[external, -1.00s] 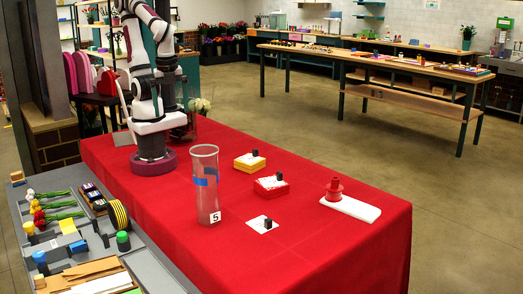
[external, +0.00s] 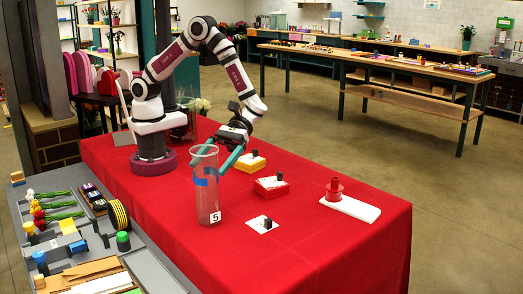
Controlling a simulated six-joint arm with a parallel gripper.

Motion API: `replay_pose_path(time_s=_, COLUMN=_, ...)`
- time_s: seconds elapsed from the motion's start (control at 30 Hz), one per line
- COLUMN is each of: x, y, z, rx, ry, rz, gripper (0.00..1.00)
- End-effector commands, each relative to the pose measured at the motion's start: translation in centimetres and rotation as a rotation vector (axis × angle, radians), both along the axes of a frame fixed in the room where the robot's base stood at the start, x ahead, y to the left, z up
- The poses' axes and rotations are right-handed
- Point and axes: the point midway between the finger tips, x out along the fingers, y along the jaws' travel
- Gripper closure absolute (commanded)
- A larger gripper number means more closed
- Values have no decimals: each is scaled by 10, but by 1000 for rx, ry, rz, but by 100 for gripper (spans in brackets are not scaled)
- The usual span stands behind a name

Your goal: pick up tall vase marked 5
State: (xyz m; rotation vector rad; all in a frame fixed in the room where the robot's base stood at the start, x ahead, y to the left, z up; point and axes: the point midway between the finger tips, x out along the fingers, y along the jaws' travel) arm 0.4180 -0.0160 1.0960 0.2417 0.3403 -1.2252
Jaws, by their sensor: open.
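The tall clear vase (external: 207,200) stands upright on the red-covered table. It has blue tape patches near its upper part and a white label marked 5 near its base. My gripper (external: 209,162) is open, with its teal fingers pointing toward the vase's upper part. One finger shows to the right of the vase, and the other reaches toward its upper left rim. I cannot tell whether the fingers touch the glass or how far they reach around it.
A yellow block (external: 250,164) and a red block (external: 271,187) with black pieces on top stand to the right. A white card (external: 259,227) with a black piece lies in front. A red spool (external: 334,190) stands on a white board (external: 351,208). A grey cart (external: 152,268) holds flowers and supplies at left.

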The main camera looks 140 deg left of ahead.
Motion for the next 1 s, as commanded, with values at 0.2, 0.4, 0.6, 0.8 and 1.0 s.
replay_pose_path(time_s=0.2, x=10, y=-36, z=-12, rx=0, ry=2, rz=-4, gripper=0)
replay_pose_path(time_s=0.4, x=16, y=-52, z=-20, rx=2, ry=0, rz=-2, gripper=0)
replay_pose_path(time_s=0.6, x=16, y=-51, z=-20, rx=2, ry=-1, rz=-2, gripper=9)
replay_pose_path(time_s=0.8, x=16, y=-51, z=-19, rx=2, ry=-1, rz=-2, gripper=45)
replay_pose_path(time_s=1.0, x=16, y=-51, z=-19, rx=2, ry=-1, rz=-2, gripper=81)
